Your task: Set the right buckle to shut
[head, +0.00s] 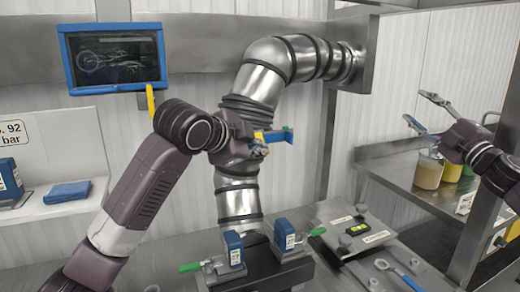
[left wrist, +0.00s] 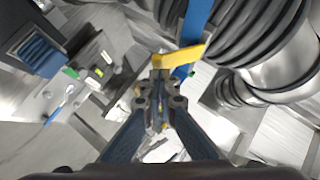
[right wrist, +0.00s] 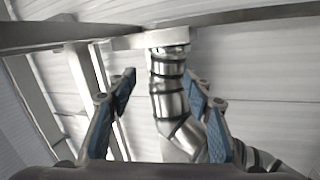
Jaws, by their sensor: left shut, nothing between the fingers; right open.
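Two latches with green handles flank two blue blocks low in the head view. The right green handle (head: 318,231) sticks out to the right of the right blue block (head: 283,234); it seems to belong to the right buckle, and I cannot tell its set position. The left green handle (head: 190,267) lies beside the left blue block (head: 232,247). My left gripper (head: 260,147) is shut and empty, high above them in front of the steel pipe. It also shows in the left wrist view (left wrist: 160,80). My right gripper (head: 418,107) is open and empty at the far right.
A yellow-and-blue piece (head: 276,136) is close by my left fingertips. The segmented steel pipe (head: 238,195) rises behind. A panel (head: 355,232) and a blue-handled wrench (head: 404,277) lie right of the blocks. Jars (head: 429,172) stand on the right shelf.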

